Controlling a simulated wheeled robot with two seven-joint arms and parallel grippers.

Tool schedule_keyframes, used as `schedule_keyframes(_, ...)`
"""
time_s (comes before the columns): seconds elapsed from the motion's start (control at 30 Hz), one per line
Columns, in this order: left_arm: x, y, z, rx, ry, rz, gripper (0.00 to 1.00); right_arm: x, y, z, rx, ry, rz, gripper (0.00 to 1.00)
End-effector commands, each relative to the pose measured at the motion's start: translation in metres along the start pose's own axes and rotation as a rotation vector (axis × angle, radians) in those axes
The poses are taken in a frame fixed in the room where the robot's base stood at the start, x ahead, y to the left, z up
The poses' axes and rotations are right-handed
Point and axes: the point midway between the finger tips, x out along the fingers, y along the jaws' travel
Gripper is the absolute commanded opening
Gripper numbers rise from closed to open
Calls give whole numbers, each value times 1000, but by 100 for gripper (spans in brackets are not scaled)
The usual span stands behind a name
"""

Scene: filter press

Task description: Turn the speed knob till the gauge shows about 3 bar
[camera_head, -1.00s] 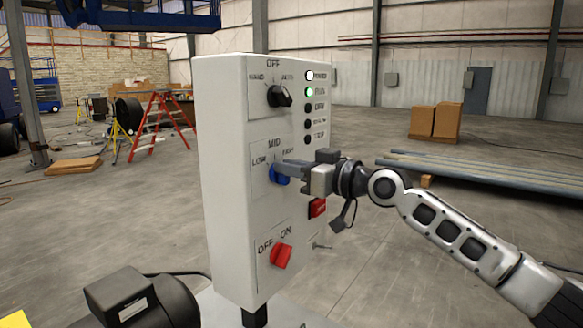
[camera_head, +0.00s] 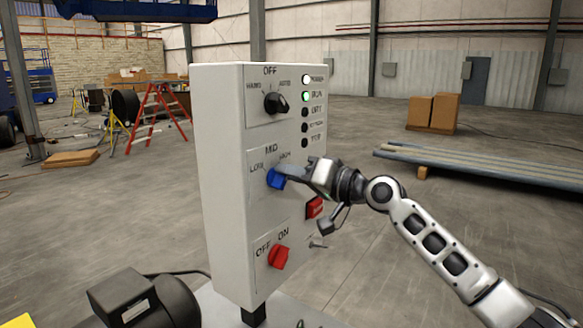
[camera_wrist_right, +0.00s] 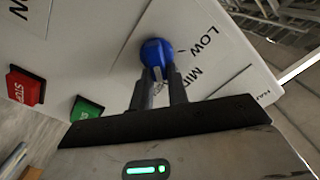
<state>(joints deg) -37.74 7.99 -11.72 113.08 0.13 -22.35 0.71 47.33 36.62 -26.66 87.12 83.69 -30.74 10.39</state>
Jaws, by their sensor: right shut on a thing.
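The blue speed knob (camera_head: 275,179) sits on the white control box under the labels LOW, MID and HIGH. My right gripper (camera_head: 285,174) is shut on it, coming in from the right. In the right wrist view the blue knob (camera_wrist_right: 156,53) sits between the two finger tips of my right gripper (camera_wrist_right: 158,75), and the wrist is rolled against the panel lettering. The gripper hides part of the knob and its pointer in the head view. No gauge shows in either view. My left gripper is not in view.
The white control box (camera_head: 222,200) also carries a black selector (camera_head: 275,103), a red ON/OFF switch (camera_head: 278,257), a red button (camera_head: 314,208) and a column of lamps, two of them lit. In the wrist view a green button (camera_wrist_right: 86,108) and red STOP button (camera_wrist_right: 26,86) lie left of the fingers.

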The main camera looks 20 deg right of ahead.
Motion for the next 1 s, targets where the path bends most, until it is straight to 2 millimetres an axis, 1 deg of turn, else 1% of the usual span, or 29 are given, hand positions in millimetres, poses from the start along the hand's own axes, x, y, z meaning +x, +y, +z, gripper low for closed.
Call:
schedule_keyframes(0.03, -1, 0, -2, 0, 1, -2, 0, 2, 0, 4, 28, -12, 0, 0)
schedule_keyframes(0.3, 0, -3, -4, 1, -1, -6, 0, 2, 2, 6, 101, -13, 1, 0)
schedule_keyframes(0.77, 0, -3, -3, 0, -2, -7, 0, 2, 2, 7, 115, -15, 0, 0)
schedule_keyframes(0.8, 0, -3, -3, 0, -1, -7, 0, 2, 2, 7, 115, -15, 0, 25)
schedule_keyframes(0.83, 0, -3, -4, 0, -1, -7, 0, 2, 2, 7, 115, -15, 0, 33)
schedule_keyframes(0.87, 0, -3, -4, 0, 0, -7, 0, 2, 2, 6, 114, -14, 0, 38)
schedule_keyframes(1.0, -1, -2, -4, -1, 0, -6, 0, 1, 2, 5, 112, -11, 1, 38)
